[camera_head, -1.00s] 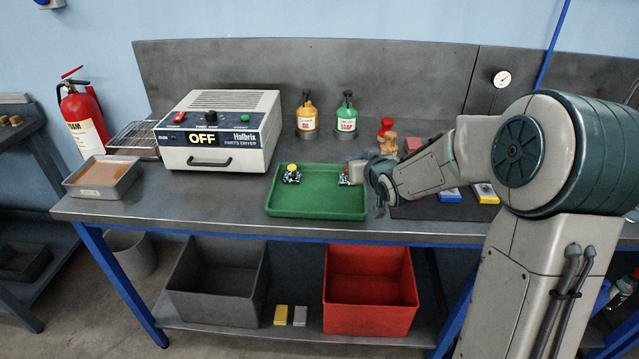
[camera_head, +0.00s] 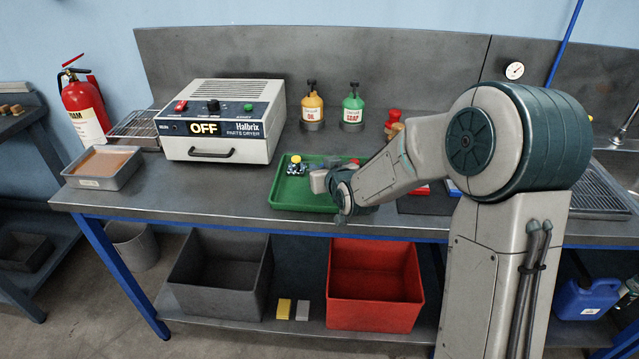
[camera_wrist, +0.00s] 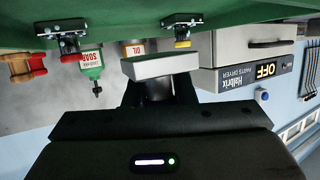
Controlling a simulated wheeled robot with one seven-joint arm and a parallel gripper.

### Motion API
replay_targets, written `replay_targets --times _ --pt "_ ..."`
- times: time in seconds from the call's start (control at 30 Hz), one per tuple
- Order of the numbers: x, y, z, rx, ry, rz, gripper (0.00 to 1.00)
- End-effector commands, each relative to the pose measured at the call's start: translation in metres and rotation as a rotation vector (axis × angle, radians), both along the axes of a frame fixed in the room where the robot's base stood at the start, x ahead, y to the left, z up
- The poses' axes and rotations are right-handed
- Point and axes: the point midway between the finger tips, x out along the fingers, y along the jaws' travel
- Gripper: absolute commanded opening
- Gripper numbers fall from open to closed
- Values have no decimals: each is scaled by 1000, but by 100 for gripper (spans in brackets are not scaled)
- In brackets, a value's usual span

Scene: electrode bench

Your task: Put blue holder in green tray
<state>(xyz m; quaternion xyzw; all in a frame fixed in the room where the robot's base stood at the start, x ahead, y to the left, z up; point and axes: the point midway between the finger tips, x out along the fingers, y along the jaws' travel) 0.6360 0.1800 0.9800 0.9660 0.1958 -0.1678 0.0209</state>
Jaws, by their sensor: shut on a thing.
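The green tray (camera_head: 287,192) lies near the bench's front edge, its right part hidden by my arm. A red-tipped holder (camera_head: 354,162) shows just past my arm. In the wrist view, the tray (camera_wrist: 110,14) spans the top, with the red-marked holder (camera_wrist: 66,40) at left and the yellow-marked one (camera_wrist: 182,38) at right. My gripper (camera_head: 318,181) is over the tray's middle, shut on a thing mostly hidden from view. A pale grey block (camera_wrist: 160,66) shows at its tip.
The parts dryer (camera_head: 222,125) reads OFF, left of the tray. Oil (camera_head: 312,107) and soap (camera_head: 353,108) bottles stand behind it. Grey (camera_head: 215,255) and red (camera_head: 375,285) bins sit below.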

Motion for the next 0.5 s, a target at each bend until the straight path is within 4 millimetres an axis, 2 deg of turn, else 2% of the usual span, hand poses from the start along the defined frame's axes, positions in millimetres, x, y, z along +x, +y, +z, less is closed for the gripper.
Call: replay_targets --times 0.17,0.33,0.5 --pt "-2 7 -8 -1 0 -3 0" --pt "-2 7 -32 -1 3 -2 0" --pt "-2 7 -44 -1 -2 -2 0"
